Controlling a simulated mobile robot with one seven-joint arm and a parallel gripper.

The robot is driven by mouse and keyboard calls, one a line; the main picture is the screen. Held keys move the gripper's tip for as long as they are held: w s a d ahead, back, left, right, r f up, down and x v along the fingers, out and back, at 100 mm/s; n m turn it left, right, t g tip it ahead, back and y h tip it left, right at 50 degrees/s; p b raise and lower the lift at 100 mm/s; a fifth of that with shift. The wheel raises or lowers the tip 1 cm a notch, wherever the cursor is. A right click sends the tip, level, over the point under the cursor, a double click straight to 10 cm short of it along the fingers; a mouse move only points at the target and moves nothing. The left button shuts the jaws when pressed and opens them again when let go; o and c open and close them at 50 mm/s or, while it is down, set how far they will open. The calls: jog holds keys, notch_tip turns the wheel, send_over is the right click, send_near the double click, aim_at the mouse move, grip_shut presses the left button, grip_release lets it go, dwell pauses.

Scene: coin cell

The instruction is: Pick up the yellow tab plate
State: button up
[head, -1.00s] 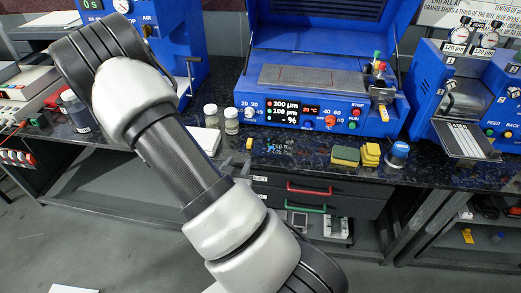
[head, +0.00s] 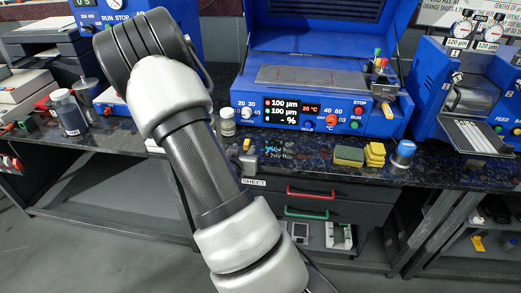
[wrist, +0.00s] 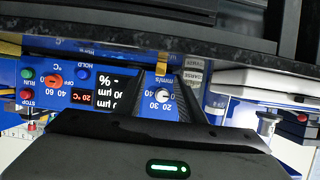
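A small yellow piece (head: 247,144), which looks like the yellow tab plate, stands near the front edge of the dark speckled bench, left of centre in the head view. It also shows in the wrist view at the fingertips (wrist: 174,60). My gripper (wrist: 168,72) has its two dark fingers apart, with the yellow piece at or just beyond the gap. I cannot tell whether they touch it. In the head view my arm hides most of the gripper; only a grey part (head: 240,161) shows next to the yellow piece.
A blue machine (head: 310,105) with a display stands behind. A green-yellow sponge (head: 348,156), a yellow stack (head: 375,154) and a blue-capped jar (head: 403,153) lie to the right. A small vial (head: 227,122) stands behind the gripper. Drawers (head: 310,190) are below the bench edge.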

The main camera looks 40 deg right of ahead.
aim_at(246, 146)
jog(key=x, duration=0.4)
jog(key=shift+f, duration=0.1)
grip_shut()
